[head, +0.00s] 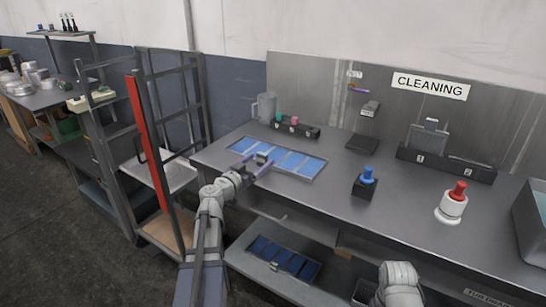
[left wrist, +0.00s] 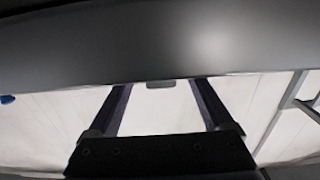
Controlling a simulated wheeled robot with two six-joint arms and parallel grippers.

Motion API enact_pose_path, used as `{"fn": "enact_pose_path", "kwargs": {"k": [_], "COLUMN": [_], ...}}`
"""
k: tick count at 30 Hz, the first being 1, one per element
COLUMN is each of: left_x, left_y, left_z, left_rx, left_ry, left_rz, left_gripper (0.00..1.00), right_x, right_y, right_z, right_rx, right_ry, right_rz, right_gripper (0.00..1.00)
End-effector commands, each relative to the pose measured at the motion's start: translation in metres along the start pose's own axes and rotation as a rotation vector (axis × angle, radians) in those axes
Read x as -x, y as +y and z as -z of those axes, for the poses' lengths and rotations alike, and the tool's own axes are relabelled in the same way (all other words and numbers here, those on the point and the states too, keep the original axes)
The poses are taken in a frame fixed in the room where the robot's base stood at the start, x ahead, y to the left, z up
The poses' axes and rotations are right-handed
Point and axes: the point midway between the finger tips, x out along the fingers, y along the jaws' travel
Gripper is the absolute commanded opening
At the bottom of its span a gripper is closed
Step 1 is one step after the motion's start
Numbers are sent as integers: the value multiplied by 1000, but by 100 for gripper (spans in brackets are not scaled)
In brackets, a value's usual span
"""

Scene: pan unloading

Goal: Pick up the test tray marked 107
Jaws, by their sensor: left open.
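No marking 107 is legible in either view, so I cannot tell which tray carries it. A flat tray with blue panels (head: 312,172) lies on the grey bench, left of its middle. My left gripper (head: 262,163) is open at this tray, in front of its middle panels; I cannot tell whether it touches. In the left wrist view the two fingers (left wrist: 158,100) stand apart with nothing clearly held between them, and a smooth grey surface (left wrist: 150,45) fills the upper part. A similar blue-panelled tray (head: 285,258) lies on the lower shelf. My right gripper is out of view.
The bench (head: 310,205) holds a blue-topped black block (head: 365,183), a red-topped white container (head: 453,203), a black holder (head: 297,130) and a clear jug (head: 264,107). A rack with a red post (head: 148,140) stands close left of my left arm. Mid-bench is mostly clear.

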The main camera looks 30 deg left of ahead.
Motion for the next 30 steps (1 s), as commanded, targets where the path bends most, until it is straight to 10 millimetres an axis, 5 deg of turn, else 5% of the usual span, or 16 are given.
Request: {"fn": "enact_pose_path", "kwargs": {"k": [6, 13, 30], "left_x": [-32, -32, -32], "left_y": [-1, 0, 0], "left_z": [3, 3, 3], "left_rx": [0, 0, 0], "left_ry": [0, 0, 0], "left_rz": [-1, 0, 0], "left_gripper": [85, 85, 21], "right_x": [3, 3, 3], "right_y": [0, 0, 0], "right_z": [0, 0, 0], "right_rx": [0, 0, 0], "right_ry": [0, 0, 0], "right_rz": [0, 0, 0], "right_gripper": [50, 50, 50]}}
